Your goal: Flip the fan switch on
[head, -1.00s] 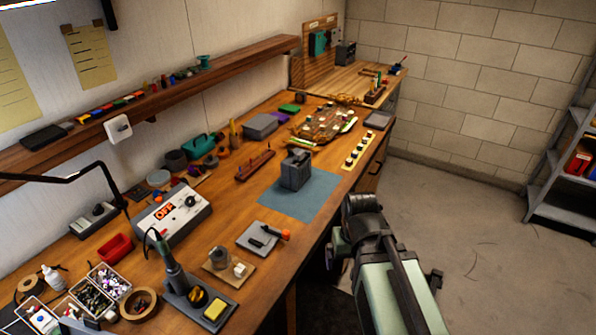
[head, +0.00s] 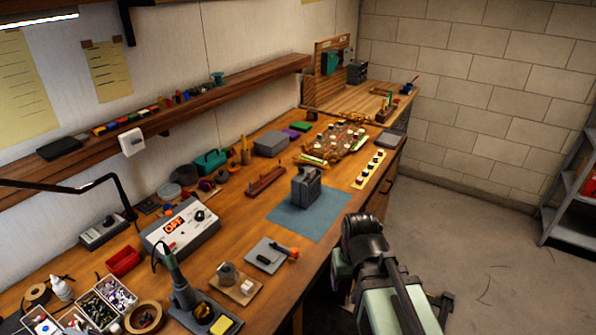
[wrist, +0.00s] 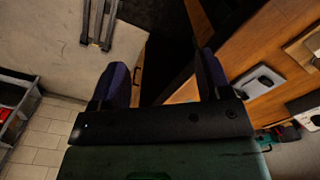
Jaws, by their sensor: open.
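A white switch box (head: 131,142) with a small grey lever is fixed to the front edge of the wall shelf, at the left in the head view. No label on it can be read, so I cannot tell for sure that it is the fan switch. In the wrist view my gripper (wrist: 160,78) has its two dark fingers spread wide, with nothing between them. It points down past the bench edge. In the head view my arm is at the lower right, on the floor side of the bench, far from the switch box; the fingers cannot be made out there.
The wooden bench (head: 238,207) holds a power supply (head: 182,230) reading OFF, a grey box (head: 306,188) on a blue mat (head: 335,208), a soldering stand (head: 185,295) and parts trays. A lamp arm (head: 70,188) crosses the left. The floor (head: 480,240) at right is open.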

